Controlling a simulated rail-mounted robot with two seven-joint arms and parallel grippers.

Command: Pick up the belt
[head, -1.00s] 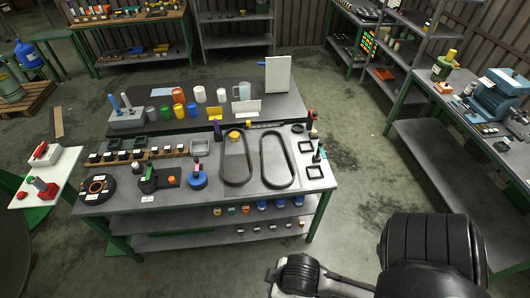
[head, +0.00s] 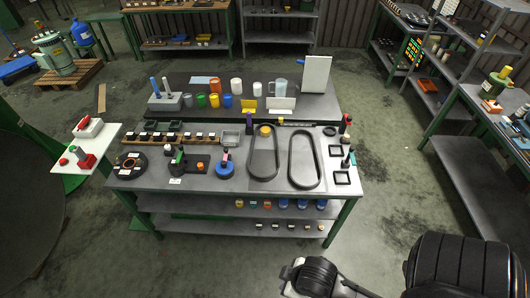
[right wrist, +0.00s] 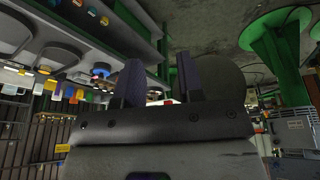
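Two dark oval loops lie side by side on the right half of the front workbench in the head view: a left loop (head: 277,152) with an orange-yellow piece in its upper end, and a right loop (head: 318,160). Both have a belt-like outline; I cannot tell which is the belt. My right gripper (right wrist: 158,72) shows in the right wrist view with its two dark fingers apart and nothing between them. Its arm is at the bottom right of the head view, away from the loops. My left gripper is not in view.
The front workbench (head: 200,200) holds several small parts on its left half and small square frames at its right end. A second table behind it (head: 300,103) holds cups and a white board. Shelves and a side bench stand right. Floor before the workbench is clear.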

